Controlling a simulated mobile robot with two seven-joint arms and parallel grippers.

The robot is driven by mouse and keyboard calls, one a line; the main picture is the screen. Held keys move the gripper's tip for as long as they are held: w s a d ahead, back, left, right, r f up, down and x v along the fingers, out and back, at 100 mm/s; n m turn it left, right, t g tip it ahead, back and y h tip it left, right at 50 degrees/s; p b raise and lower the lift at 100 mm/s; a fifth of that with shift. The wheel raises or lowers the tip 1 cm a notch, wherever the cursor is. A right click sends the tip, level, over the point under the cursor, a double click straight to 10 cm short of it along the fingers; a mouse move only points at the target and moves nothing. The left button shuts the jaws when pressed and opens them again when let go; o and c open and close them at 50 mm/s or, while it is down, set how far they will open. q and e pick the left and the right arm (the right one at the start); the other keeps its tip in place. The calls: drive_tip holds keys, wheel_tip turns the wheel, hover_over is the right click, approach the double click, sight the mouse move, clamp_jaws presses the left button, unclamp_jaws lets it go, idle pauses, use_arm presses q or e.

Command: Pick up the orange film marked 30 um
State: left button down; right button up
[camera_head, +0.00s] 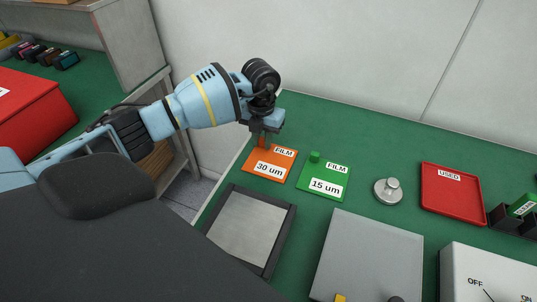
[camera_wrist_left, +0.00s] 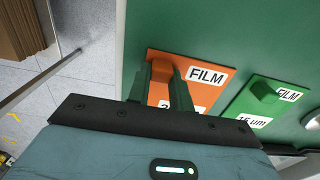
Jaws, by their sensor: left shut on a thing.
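The orange film (camera_head: 281,172) is a flat square plate with "FILM" and "30 um" labels, lying on the green bench top. It also shows in the left wrist view (camera_wrist_left: 190,62). My left gripper (camera_head: 263,140) points down over the far left part of the film. In the left wrist view its two fingers (camera_wrist_left: 168,78) are shut on the film's raised orange tab. The film appears to be at bench height; I cannot tell whether it is lifted. My right gripper is not in view.
A green film (camera_head: 318,193) marked 15 um lies just right of the orange one. A framed grey plate (camera_head: 286,240), a metal weight (camera_head: 387,191), a red tray (camera_head: 466,189) marked USED and grey boxes stand nearby. The bench behind the films is clear.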

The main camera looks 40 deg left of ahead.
use_arm(q)
drive_tip(key=shift+r, duration=0.15)
wheel_tip(320, 180, up, 10)
idle(0.5)
